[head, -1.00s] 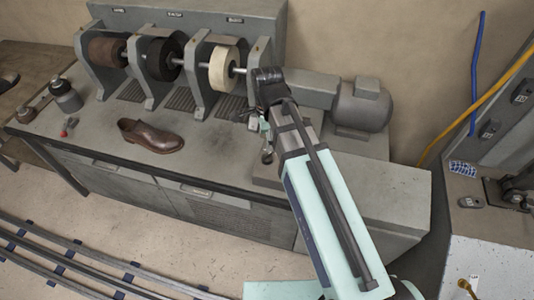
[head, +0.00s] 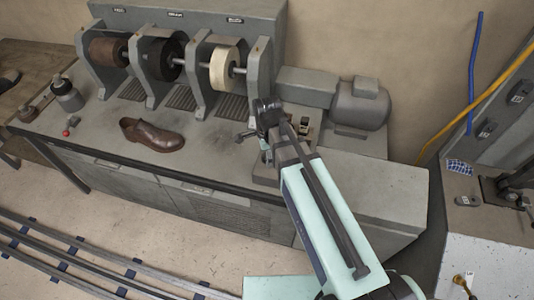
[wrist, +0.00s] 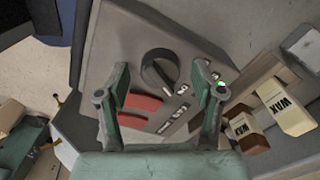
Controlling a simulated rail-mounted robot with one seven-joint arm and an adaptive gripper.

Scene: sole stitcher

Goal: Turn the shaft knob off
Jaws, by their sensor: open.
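A dark round knob (wrist: 158,68) sits on a grey control panel (wrist: 118,45) in the wrist view. The panel carries red labels, white lettering and a small lit green lamp (wrist: 222,84). My gripper (wrist: 162,72) is open, its two greenish fingers on either side of the knob as seen from the wrist. Nothing is held. I cannot tell whether the fingers touch the knob. In the head view my gripper (head: 248,136) is low over the right part of the bench, and my arm hides the knob.
Wax blocks (wrist: 283,105) stand right of the panel. In the head view, grinding wheels (head: 224,68) and a motor (head: 360,102) line the back of the bench (head: 215,155). A brown shoe (head: 152,134) lies left of my gripper, with bare bench between them.

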